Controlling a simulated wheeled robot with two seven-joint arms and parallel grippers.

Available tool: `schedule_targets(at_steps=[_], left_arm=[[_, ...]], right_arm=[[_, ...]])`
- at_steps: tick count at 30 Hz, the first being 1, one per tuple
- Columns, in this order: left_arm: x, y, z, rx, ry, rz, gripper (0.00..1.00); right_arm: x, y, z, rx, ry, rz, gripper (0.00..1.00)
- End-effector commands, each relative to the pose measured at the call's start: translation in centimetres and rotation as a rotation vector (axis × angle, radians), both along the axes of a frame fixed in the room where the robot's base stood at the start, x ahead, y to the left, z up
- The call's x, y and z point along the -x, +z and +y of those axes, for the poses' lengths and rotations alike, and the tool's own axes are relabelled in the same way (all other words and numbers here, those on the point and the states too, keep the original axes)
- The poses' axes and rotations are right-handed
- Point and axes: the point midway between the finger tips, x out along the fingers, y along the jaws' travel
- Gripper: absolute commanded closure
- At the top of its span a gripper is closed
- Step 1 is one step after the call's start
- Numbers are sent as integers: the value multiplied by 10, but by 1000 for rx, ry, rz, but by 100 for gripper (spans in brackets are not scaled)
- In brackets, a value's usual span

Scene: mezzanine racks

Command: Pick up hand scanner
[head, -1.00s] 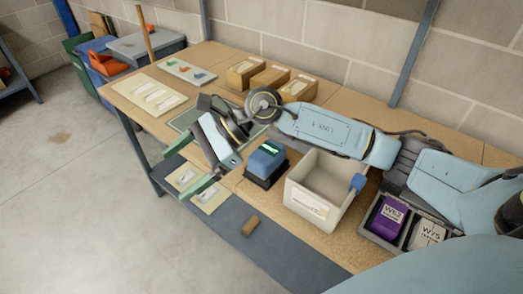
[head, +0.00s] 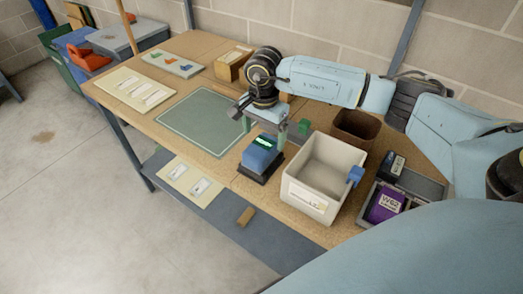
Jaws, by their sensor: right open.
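A blue device with a lit green display (head: 262,153), which looks like the hand scanner, sits upright on a dark base on the wooden bench. My right gripper (head: 272,128) hangs over it, pointing down, its green-tipped fingers spread apart and empty. The fingers are just behind and above the device in this view; whether they touch it cannot be told. My left gripper is not in view.
A cream open bin (head: 313,195) with a blue clip stands close to the device's right, with a brown bin (head: 355,128) behind it. A grey tray (head: 418,183) holds a purple box. A green mat (head: 200,122) lies clear at left. Cardboard boxes (head: 231,66) stand behind.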

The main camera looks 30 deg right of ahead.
Motion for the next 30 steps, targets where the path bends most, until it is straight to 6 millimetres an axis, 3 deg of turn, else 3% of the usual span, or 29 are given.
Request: schedule_targets(at_steps=[5, 15, 30], left_arm=[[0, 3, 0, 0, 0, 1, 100], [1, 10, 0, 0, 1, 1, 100], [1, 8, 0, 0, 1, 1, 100]], right_arm=[[0, -12, 2, -1, 0, 1, 13], [-2, -56, 5, -2, 0, 1, 13], [-2, -58, 5, -1, 0, -1, 13]])
